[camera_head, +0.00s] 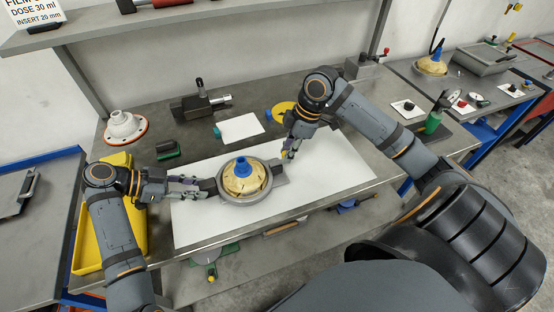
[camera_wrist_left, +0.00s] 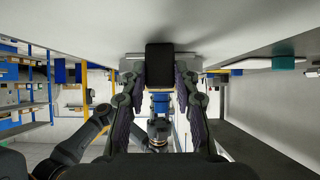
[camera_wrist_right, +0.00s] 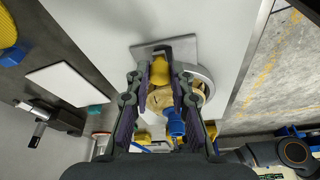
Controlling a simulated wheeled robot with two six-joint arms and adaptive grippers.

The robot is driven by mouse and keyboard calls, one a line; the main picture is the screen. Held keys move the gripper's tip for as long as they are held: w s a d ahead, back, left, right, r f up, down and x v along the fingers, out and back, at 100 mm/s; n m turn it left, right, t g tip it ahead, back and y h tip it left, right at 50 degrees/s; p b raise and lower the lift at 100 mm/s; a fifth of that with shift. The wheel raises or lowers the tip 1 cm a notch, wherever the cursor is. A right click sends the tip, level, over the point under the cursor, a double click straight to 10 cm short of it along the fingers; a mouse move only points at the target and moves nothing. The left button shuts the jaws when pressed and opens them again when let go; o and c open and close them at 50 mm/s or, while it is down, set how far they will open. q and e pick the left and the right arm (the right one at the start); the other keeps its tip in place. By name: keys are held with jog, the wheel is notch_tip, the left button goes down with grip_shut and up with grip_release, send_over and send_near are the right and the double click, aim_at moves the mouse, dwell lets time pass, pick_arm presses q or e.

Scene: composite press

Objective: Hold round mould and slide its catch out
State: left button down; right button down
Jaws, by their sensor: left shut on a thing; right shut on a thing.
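The round grey mould (camera_head: 245,201) lies on the white board, with a beige filling and a blue knob (camera_head: 242,167) on top. My left gripper (camera_head: 196,188) is shut on its dark handle at the left side; the handle (camera_wrist_left: 160,65) fills the gap between the fingers in the left wrist view. My right gripper (camera_head: 287,156) points down at the mould's right side, by a flat grey plate (camera_head: 280,174). In the right wrist view its fingers close on a yellow grip (camera_wrist_right: 160,69), which seems to belong to the catch. The mould (camera_wrist_right: 208,80) lies partly hidden behind the fingers.
The white board (camera_head: 335,170) has free room to the right of the mould. A yellow tray (camera_head: 85,235) stands at the left, near my left arm.

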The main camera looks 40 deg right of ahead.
jog(key=shift+s+d, duration=0.1)
jog(key=shift+d, duration=0.3)
jog(key=c, duration=1.1)
grip_release()
jog(key=v, duration=0.7)
jog(key=shift+r, duration=0.2)
